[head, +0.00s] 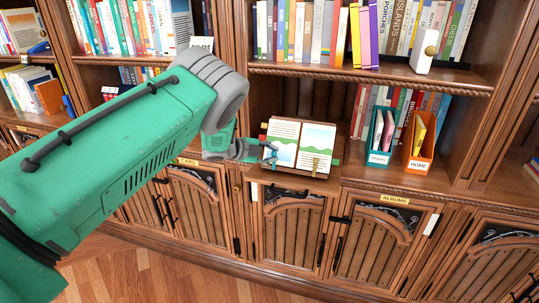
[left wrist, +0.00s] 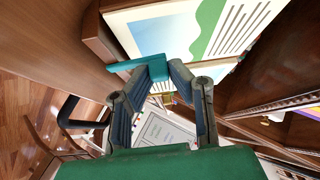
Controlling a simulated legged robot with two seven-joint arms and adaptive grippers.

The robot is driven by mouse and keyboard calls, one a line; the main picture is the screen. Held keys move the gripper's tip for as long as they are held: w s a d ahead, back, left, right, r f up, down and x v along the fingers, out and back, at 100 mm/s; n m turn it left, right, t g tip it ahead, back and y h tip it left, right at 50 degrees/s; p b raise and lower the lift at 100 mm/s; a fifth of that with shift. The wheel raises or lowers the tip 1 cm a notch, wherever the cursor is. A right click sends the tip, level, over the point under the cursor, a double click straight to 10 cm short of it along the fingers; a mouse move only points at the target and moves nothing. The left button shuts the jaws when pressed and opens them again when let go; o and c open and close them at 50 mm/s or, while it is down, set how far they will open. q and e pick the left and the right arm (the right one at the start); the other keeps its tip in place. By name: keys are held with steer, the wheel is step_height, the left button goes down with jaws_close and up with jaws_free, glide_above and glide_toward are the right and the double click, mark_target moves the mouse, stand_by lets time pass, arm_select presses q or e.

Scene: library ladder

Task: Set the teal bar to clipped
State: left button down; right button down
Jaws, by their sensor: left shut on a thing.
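An open book (head: 284,141) with a green picture and text on its pages rests on a wooden stand (head: 292,171) on the cabinet ledge. The teal bar (left wrist: 128,66) runs across the book's edge in the left wrist view. My left gripper (head: 249,150) is at the left side of the book. It also shows in the left wrist view (left wrist: 162,72), with its fingertips closed on the teal bar's end. The fingers hide part of the bar. A small bronze clip (head: 315,165) shows low on the right page. My right gripper is not in view.
A teal holder (head: 380,157) and an orange holder (head: 417,165) with books stand right of the book stand. Full book shelves rise behind. A white bookend (head: 424,54) stands on the upper shelf. Cabinet doors are below; the wooden floor (head: 150,275) is clear at lower left.

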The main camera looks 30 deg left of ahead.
arm_select(q)
steer(key=shift+d+f+m+g, duration=0.15)
steer(key=shift+d+m+g, duration=0.1)
steer(key=shift+m+g, duration=0.2)
stand_by(0.3)
steer(key=c, duration=1.5)
jaws_free()
steer(key=shift+s+a+r, duration=0.15)
steer(key=shift+r, duration=0.1)
steer(key=v, duration=1.1)
steer(key=shift+s+a+f, duration=0.1)
steer(key=shift+s, duration=0.1)
